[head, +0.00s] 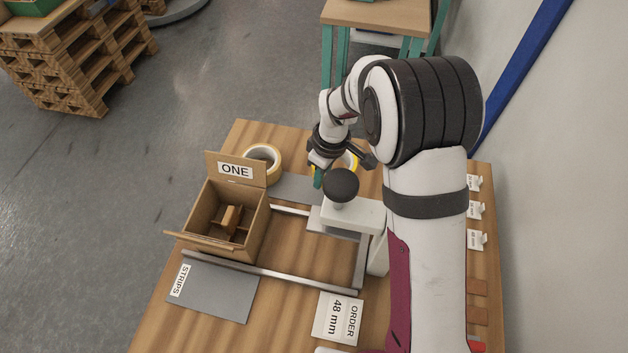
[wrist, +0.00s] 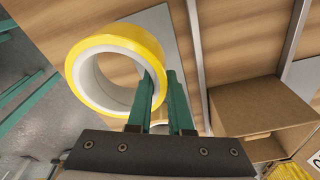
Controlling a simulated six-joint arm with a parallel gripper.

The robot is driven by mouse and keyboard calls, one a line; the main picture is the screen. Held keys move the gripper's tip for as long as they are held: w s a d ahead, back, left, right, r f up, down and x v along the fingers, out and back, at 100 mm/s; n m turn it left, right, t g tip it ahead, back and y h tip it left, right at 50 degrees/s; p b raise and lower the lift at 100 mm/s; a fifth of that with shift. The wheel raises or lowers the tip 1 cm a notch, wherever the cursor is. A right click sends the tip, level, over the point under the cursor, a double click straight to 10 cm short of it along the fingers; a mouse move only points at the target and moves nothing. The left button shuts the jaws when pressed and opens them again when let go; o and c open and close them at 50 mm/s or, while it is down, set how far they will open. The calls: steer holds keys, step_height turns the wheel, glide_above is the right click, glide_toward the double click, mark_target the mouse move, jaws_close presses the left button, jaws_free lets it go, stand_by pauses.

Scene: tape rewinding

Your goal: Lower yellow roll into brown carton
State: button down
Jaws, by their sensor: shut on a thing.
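The yellow roll (wrist: 88,52) is a yellow ring with a white core. My gripper (wrist: 160,85) is shut on its wall, with one teal finger inside the ring and the other outside. In the head view only bits of the roll (head: 352,161) show behind my gripper (head: 318,178). The brown carton (head: 190,213) stands open to the left, with its flap labelled ONE raised and brown dividers inside. My gripper and the roll are to the right of the carton, apart from it. Brown cardboard (wrist: 262,105) also shows in the wrist view, right of the fingers.
A tan tape roll (head: 276,165) lies behind the carton. A metal rail frame (head: 285,276) runs beside the carton. A grey STRIPS sheet (head: 220,292) and an ORDER 48 mm card (head: 338,318) lie in front. A black knob (head: 341,185) stands near my gripper.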

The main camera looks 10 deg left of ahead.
steer(key=d+r, duration=0.7)
steer(key=d, duration=0.3)
steer(key=s+d+r+m, duration=0.2)
steer(key=r+m, duration=0.3)
steer(key=r, duration=0.2)
steer(key=s+d+r+m, duration=0.2)
steer(key=r+m, duration=0.3)
steer(key=r, duration=0.1)
steer(key=s+a+f+n, duration=0.25)
steer(key=a+n, duration=0.35)
steer(key=a, duration=0.9)
steer(key=s+a+f+n, duration=0.4)
steer(key=s+a, duration=0.1)
steer(key=a, duration=0.3)
steer(key=s+a+f+n, duration=0.3)
steer(key=s+a, duration=0.3)
steer(key=a, duration=0.2)
steer(key=shift+s+f+n+g, duration=0.3)
steer(key=shift+f+n, duration=0.1)
steer(key=shift+n, duration=0.4)
steer(key=shift+f, duration=0.15)
steer(key=shift+f, duration=0.7)
steer(key=shift+f, duration=0.15)
